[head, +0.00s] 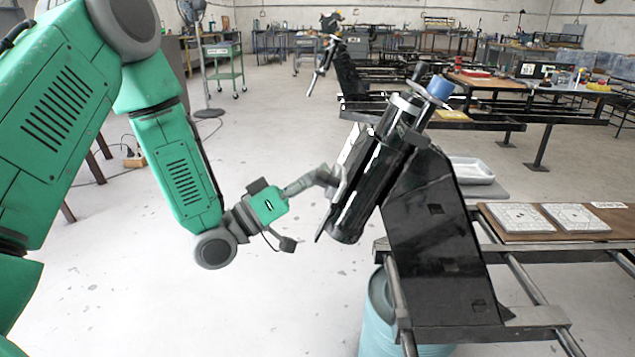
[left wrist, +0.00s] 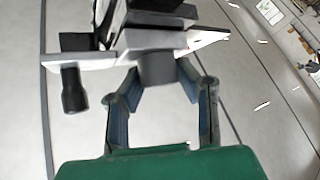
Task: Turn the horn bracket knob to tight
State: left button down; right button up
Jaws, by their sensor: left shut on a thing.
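The horn bracket knob appears to be the dark grey round knob (left wrist: 157,69) between my left gripper's fingertips in the left wrist view. My left gripper (left wrist: 159,80) is shut on it, with a finger at either side. In the head view my left gripper (head: 326,178) reaches the left side of the black suspension unit (head: 378,170), which leans on a black stand. There the gripper and the unit hide the knob. A light flat bracket (left wrist: 120,55) crosses behind the knob in the left wrist view. My right gripper is not in view.
A dark handle (left wrist: 73,90) hangs from the bracket, left of the fingers. A blue cap (head: 440,87) tops the unit. The black stand (head: 436,240) rises from a metal frame with rails (head: 520,275). Open floor (head: 290,310) lies below my left arm.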

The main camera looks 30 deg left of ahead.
pick_arm(q)
jog(key=shift+f+m+g+h, duration=0.2)
jog(key=shift+m+g+h, duration=0.1)
jog(key=shift+m+h, duration=0.5)
jog(key=shift+f+m+g+h, duration=0.15)
jog(key=shift+m+g+h, duration=0.15)
jog(key=shift+m+h, duration=0.5)
jog(key=shift+m, duration=0.4)
jog(key=c, duration=1.3)
grip_release()
jog(key=shift+c, duration=0.2)
jog(key=shift+o, duration=0.8)
jog(key=shift+a, duration=0.1)
jog(key=shift+a+r, duration=0.1)
jog(key=shift+r, duration=0.05)
jog(key=v, duration=1.2)
jog(key=shift+f, duration=0.2)
jog(key=shift+w, duration=0.1)
